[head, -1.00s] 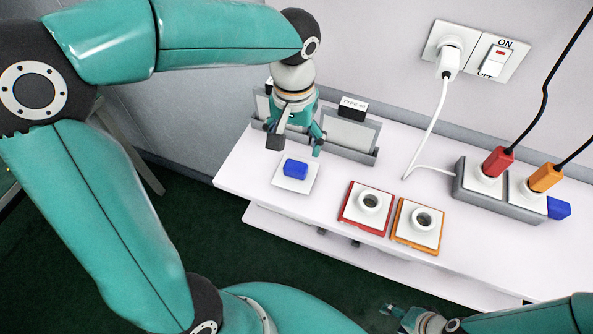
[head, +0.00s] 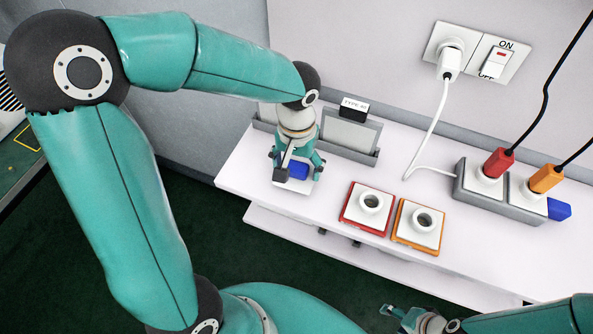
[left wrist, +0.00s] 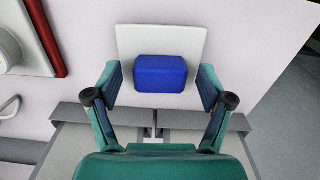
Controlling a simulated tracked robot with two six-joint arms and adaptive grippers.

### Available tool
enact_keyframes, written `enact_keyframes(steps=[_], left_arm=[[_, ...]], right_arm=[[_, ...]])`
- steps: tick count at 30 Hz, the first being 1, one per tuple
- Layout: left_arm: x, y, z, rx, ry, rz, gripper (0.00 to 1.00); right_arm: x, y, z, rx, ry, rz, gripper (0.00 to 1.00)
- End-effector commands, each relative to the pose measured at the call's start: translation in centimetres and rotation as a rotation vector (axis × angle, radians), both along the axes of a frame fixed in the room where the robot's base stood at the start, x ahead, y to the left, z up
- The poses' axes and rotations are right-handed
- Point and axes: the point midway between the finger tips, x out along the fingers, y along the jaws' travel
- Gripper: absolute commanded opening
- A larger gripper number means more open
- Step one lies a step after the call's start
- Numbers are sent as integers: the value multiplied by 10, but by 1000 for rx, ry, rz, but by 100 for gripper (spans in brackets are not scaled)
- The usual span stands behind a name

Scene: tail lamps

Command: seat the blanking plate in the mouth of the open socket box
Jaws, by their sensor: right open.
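The blanking plate looks to be the white square plate (head: 291,188) with a blue block (head: 298,171) on it, lying on the white bench at the left. My left gripper (head: 297,172) is right over it, pointing down. In the left wrist view the open fingers (left wrist: 160,88) stand on either side of the blue block (left wrist: 160,73), with a gap each side; the white plate (left wrist: 130,42) shows beyond. My right gripper (head: 390,312) is open and empty at the bottom, below the bench edge. I cannot tell which item is the open socket box.
A red-edged square (head: 348,217) and an orange-edged square (head: 404,234), each with a white ring, lie to the right. A grey socket strip (head: 467,196) holds red and orange plugs. Grey holders (head: 366,154) stand behind the plate. A white cable (head: 426,120) crosses the bench.

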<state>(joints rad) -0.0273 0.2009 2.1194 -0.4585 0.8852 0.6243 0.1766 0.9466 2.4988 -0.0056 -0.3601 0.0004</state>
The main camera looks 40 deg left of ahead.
Motion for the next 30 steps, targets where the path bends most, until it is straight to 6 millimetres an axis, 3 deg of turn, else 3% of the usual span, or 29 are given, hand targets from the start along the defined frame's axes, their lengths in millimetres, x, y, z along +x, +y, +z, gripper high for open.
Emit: enact_keyframes(steps=[1,11,23,30], left_arm=[[0,0,0,0,0,0,70],[0,0,0,0,0,0,17],[1,0,7,1,-2,0,16],[1,0,36,0,-5,0,16]], right_arm=[[0,0,0,0,0,0,62],[0,0,0,0,0,0,62],[0,0,1,0,0,0,62],[0,0,2,0,0,0,62]])
